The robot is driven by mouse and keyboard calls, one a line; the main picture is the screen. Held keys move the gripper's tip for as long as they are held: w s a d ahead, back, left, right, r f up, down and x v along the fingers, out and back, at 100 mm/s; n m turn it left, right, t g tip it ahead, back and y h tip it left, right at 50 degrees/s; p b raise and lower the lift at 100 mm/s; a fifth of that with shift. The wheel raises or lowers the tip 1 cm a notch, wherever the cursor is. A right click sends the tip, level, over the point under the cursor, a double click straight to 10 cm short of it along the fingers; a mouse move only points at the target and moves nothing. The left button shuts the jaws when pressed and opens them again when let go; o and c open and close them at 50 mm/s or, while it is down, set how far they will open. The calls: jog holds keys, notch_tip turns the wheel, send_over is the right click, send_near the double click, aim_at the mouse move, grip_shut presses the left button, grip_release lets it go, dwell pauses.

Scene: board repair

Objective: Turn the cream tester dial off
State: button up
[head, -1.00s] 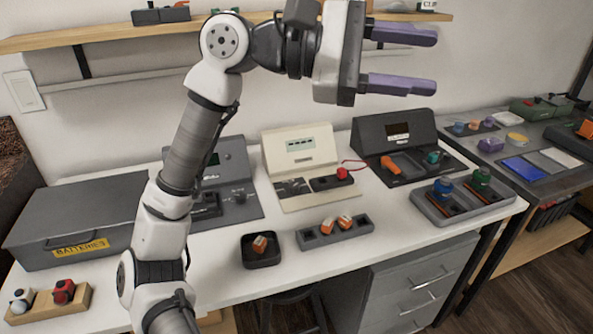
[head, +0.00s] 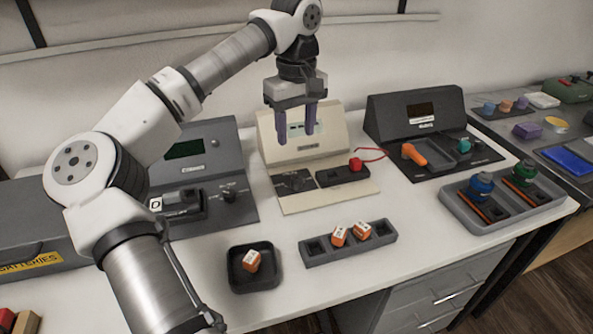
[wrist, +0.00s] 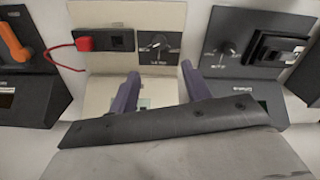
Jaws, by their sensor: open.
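The cream tester (head: 330,190) stands in the middle of the table, with a small screen on its sloped back. Its dial (wrist: 158,44) shows in the wrist view as a small knob on a dark panel; in the head view the dial (head: 293,181) is small, and its exact setting cannot be read. My gripper (head: 296,138) points down in front of the tester's screen, above and behind the dial. Its purple fingers (wrist: 160,93) are apart with nothing between them, and do not touch the dial.
A red plug with a red wire (head: 356,164) sits on the tester's right side. A dark grey tester (head: 240,150) with its own dial (head: 229,196) stands at left, a black station (head: 415,110) at right. In front are a battery rack (head: 380,240) and black bin (head: 240,285).

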aim_at(296, 180)
notch_tip(296, 180, down, 12)
jog(key=shift+f+b, duration=0.15)
jog(key=shift+b, duration=0.2)
jog(key=c, duration=1)
